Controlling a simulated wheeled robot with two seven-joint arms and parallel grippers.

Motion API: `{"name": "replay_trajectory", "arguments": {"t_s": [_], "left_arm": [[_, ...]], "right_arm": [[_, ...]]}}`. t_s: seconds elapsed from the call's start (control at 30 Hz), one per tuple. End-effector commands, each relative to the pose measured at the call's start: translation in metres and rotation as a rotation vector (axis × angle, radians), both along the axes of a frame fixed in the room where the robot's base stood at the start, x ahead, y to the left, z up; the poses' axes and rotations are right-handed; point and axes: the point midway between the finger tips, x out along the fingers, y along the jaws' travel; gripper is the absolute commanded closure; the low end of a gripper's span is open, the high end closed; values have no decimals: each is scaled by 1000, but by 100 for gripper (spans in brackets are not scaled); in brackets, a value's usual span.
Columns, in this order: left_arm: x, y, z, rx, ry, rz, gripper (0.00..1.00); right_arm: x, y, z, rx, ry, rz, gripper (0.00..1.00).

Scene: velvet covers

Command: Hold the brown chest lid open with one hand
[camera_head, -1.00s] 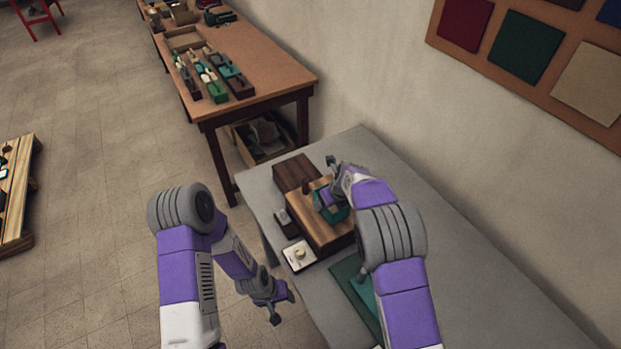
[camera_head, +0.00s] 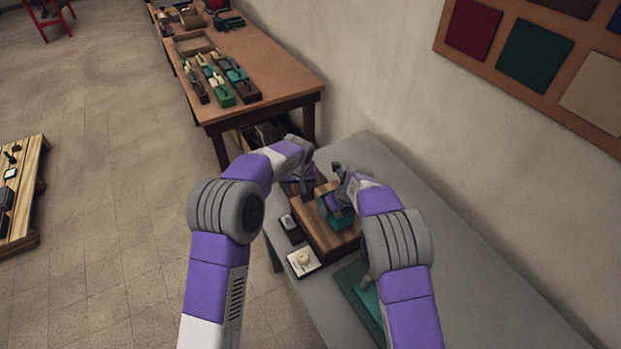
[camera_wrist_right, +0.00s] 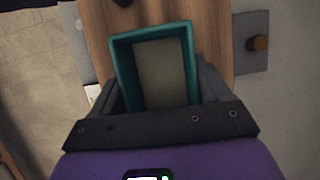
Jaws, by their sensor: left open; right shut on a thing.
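The brown chest (camera_head: 321,181) is at the far end of a wooden board on the grey table. My left gripper (camera_head: 306,191) is over it, open, and hides most of it. I cannot tell whether the lid is raised or whether the gripper touches it. My right gripper (camera_head: 337,206) is shut on a teal box (camera_head: 331,217) over the board, nearer to me than the chest. In the right wrist view the teal box (camera_wrist_right: 118,68) sits between the fingers, open side showing, with a pale inside.
The wooden board (camera_head: 318,236) lies on the grey table (camera_head: 465,268). A small dark box (camera_head: 292,229) and a white card with a pale knob (camera_head: 303,262) lie at its left. A teal mat (camera_head: 352,278) lies in front.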

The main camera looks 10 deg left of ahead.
Motion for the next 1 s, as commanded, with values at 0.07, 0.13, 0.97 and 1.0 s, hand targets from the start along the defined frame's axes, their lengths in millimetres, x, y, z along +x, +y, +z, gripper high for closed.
{"name": "replay_trajectory", "arguments": {"t_s": [0.07,0.13,0.97,1.0], "left_arm": [[0,-18,15,10,-1,-36,40],[-1,-28,22,17,1,-55,40],[32,-29,-67,22,3,-69,40],[32,-29,-67,22,3,-69,40]], "right_arm": [[0,0,0,1,-1,0,55],[0,0,0,1,-1,0,55],[0,0,0,1,-1,0,55],[0,0,0,1,-1,0,55]]}}
